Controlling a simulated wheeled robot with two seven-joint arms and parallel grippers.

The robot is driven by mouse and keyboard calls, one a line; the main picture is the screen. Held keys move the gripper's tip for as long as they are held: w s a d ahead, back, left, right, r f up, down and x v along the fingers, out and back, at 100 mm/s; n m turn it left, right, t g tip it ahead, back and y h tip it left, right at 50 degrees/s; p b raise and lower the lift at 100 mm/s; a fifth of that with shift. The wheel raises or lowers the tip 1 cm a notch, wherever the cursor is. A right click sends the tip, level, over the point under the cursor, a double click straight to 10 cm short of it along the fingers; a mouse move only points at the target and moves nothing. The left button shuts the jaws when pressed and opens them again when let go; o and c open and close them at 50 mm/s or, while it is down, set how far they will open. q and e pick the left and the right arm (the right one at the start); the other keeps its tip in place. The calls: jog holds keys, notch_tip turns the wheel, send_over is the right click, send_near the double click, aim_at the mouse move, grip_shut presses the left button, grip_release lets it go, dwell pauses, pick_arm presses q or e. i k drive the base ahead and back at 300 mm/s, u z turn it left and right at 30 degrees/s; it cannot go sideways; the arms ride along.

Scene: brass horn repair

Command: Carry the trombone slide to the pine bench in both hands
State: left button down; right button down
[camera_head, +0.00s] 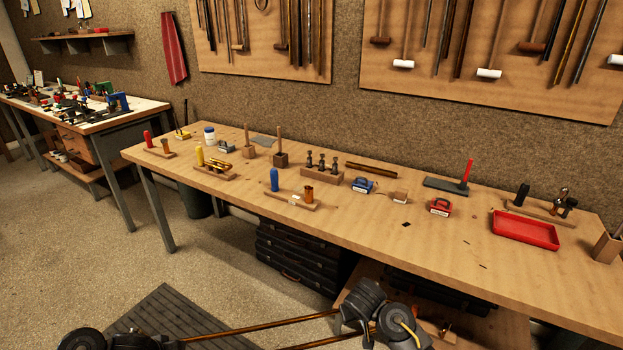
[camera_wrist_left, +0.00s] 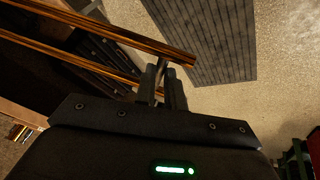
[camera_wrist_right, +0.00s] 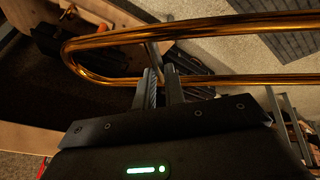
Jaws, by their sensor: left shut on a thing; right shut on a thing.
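The trombone slide (camera_head: 262,326) is a pair of long brass tubes held low in front of the pine bench (camera_head: 450,245), at the bottom of the head view. My left gripper (camera_wrist_left: 163,80) is shut on it near the tubes' open end, where a short cross piece seems to lie between the fingers. My right gripper (camera_wrist_right: 160,82) is shut on it near its curved bow (camera_wrist_right: 72,60), also seemingly at a cross piece. The slide is clear of the bench top, nearer to me than its front edge. The left fingers are hardly visible in the head view.
The bench's front middle is mostly bare. Farther back stand wooden blocks, a blue-handled tool (camera_head: 274,180), small clamps and a red tray (camera_head: 525,230) at right. Black cases (camera_head: 300,255) are stacked underneath. A grey mat (camera_head: 170,315) lies on the floor.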

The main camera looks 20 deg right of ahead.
aim_at(471, 258)
jog(key=z, duration=1.35)
